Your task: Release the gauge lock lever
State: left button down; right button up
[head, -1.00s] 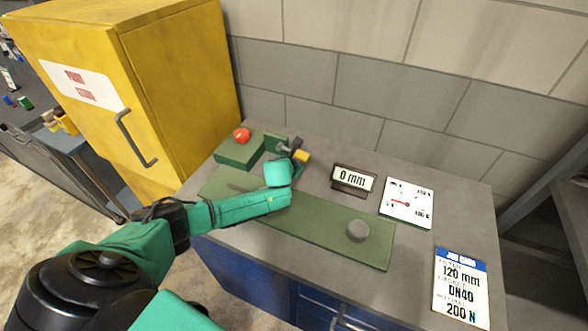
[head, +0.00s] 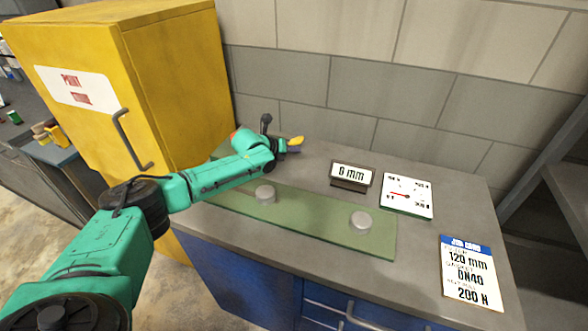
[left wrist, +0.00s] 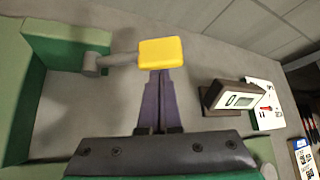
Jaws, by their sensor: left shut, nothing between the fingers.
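The lock lever has a yellow grip (head: 297,140). In the left wrist view its yellow grip (left wrist: 161,52) sits on a grey stem (left wrist: 118,61) that runs left to a pivot beside a green block (left wrist: 65,60). My left gripper (head: 291,149) is shut and empty at the lever's near side. In the left wrist view its fingers (left wrist: 158,85) end right at the yellow grip; I cannot tell whether they touch it. My wrist hides the stem and most of the green block in the head view. My right gripper is not in view.
A green plate with two grey knobs (head: 265,193) (head: 360,222) lies on the grey bench. A small display (head: 352,174), a dial gauge (head: 407,194) and a job card (head: 470,272) stand to the right. A yellow cabinet (head: 175,90) is at left.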

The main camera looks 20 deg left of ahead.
pick_arm(q)
jog(key=shift+s+a+r, duration=0.1)
jog(key=shift+a+r, duration=0.1)
jog(key=shift+r, duration=0.2)
jog(key=shift+r, duration=0.1)
dwell(0.3)
jog(key=b+v, duration=0.1)
jog(key=v, duration=1.3)
jog(key=shift+s+b, duration=0.25)
jog(key=shift+b, duration=0.1)
